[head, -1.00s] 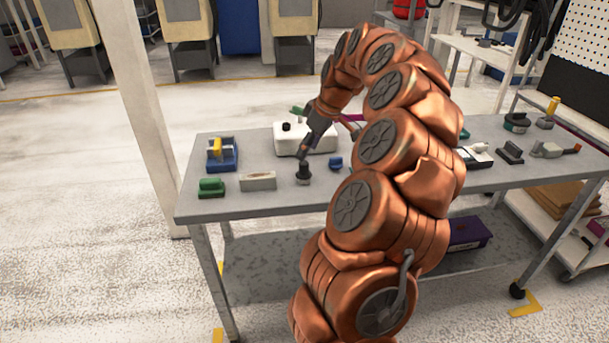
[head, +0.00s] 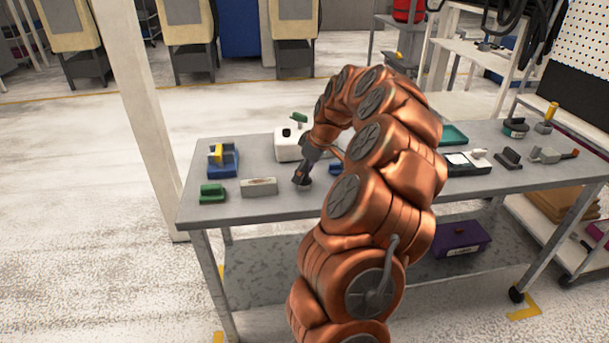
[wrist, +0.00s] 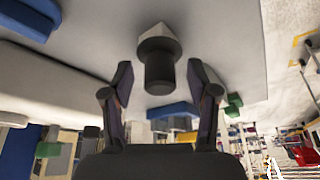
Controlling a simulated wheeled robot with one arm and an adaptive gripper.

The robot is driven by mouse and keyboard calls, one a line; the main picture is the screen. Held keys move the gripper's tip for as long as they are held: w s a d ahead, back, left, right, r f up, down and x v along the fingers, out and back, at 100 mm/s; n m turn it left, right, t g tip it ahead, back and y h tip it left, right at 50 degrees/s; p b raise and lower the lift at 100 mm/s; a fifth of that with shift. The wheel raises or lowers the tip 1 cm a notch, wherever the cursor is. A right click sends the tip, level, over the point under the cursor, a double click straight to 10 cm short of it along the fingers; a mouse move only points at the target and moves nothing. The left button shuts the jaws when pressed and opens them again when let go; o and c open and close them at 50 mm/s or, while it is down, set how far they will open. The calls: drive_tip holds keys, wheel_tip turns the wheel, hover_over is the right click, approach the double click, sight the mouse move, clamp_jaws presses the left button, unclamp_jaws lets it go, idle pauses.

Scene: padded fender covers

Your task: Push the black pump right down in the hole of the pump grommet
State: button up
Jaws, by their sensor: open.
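The black pump (wrist: 160,70) shows in the wrist view as a dark cylinder with a wider collar and a pale pointed piece beyond it. My gripper (wrist: 159,82) is open, with one finger on each side of the pump and visible gaps between. In the head view my gripper (head: 301,178) is low over the table and largely covers the pump. A white reservoir-like body (head: 284,150) lies just behind it, with a black round part (head: 287,132) on top. I cannot make out the pump grommet or its hole for certain.
On the grey table (head: 240,208), a green block (head: 212,193), a pale block (head: 259,187) and a blue tray (head: 225,163) lie left of my gripper. A small blue piece (head: 335,169) is close on its right. More parts lie at the table's right end.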

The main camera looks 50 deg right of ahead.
sight(305, 183)
drive_tip(key=shift+c, duration=0.3)
clamp_jaws()
drive_tip(key=shift+r, duration=0.15)
drive_tip(key=shift+s+r+b, duration=0.1)
drive_tip(key=shift+r+b, duration=0.4)
drive_tip(key=shift+r, duration=1.2)
drive_tip(key=shift+s+a, duration=0.5)
drive_tip(key=shift+s, duration=0.1)
drive_tip(key=s+a+r+b, duration=0.1)
drive_tip(key=s+a+b, duration=0.2)
drive_tip(key=s+a, duration=0.5)
drive_tip(key=s, duration=0.4)
drive_tip(key=shift+r, duration=0.2)
